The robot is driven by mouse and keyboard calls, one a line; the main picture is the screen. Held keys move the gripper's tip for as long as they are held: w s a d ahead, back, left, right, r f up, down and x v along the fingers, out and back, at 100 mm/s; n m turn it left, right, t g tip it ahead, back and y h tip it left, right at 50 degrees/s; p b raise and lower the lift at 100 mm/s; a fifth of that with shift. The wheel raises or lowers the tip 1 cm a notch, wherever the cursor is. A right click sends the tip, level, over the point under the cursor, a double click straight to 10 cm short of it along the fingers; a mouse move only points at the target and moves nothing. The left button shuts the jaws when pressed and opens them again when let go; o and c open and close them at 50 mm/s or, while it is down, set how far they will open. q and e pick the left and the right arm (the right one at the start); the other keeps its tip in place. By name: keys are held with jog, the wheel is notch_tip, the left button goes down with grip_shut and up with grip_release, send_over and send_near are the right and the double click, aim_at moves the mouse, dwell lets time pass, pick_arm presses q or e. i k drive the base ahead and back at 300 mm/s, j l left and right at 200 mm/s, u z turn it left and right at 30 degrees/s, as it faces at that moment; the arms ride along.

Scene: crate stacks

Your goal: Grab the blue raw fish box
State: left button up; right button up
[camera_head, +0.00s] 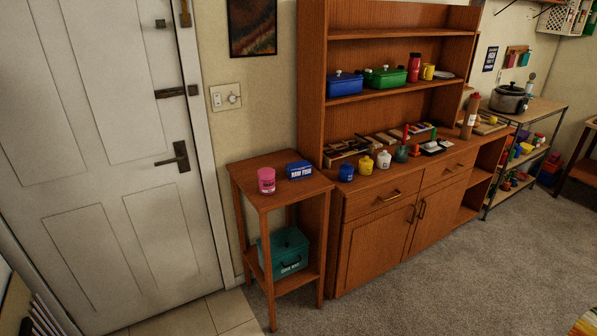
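The blue raw fish box (299,170) is small and has white lettering on its front. It sits on top of a wooden side table (247,183), towards the back right of the tabletop. A pink jar (266,180) with a white label stands to its left, a small gap apart. Neither of my grippers shows in the head view.
A teal lidded box (284,253) sits on the table's lower shelf. A wooden cabinet (370,236) stands close on the right, with several jars and blue and green lidded dishes on it. A closed white door (95,130) is at left. Carpet (440,285) in front is clear.

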aim_at(300, 169)
jog(key=u, duration=0.7)
jog(key=i+l+u, duration=0.15)
jog(key=u, duration=0.2)
jog(key=i+l+u, duration=0.15)
jog(key=l+u, duration=0.5)
jog(key=i+l+u, duration=0.15)
jog(key=l, duration=0.45)
jog(key=l+u, duration=0.15)
jog(key=l, duration=0.45)
jog(key=i, duration=0.05)
